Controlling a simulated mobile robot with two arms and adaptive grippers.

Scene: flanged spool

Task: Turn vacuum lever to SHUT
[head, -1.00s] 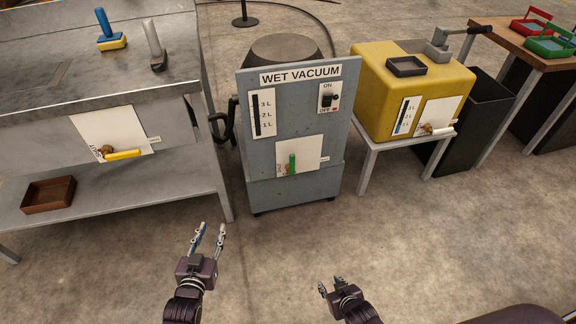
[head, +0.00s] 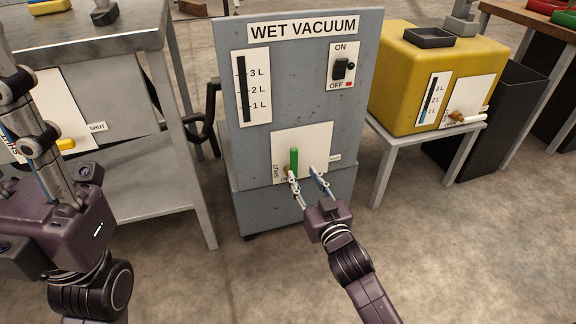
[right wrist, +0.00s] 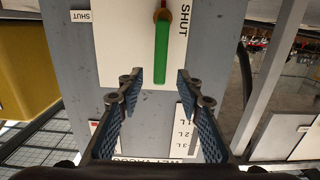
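The vacuum lever is a green handle (head: 294,160) on a white plate (head: 318,142) low on the front of the grey WET VACUUM cabinet (head: 290,100). It stands upright in the head view. A sideways SHUT label (head: 276,172) is left of its lower end. My right gripper (head: 303,172) is open in front of the plate. In the right wrist view the green handle (right wrist: 161,55) hangs from a brass pivot (right wrist: 162,15), its free end between the open fingertips (right wrist: 159,78), with gaps on both sides. My left gripper (head: 45,170) is large at the left edge; its finger opening is unclear.
A metal workbench (head: 185,130) with another lever plate stands left of the cabinet. A yellow tank (head: 410,85) on a white stand is at the right. The cabinet has an ON/OFF switch (head: 340,68) and level gauge (head: 240,88). Floor in front is open.

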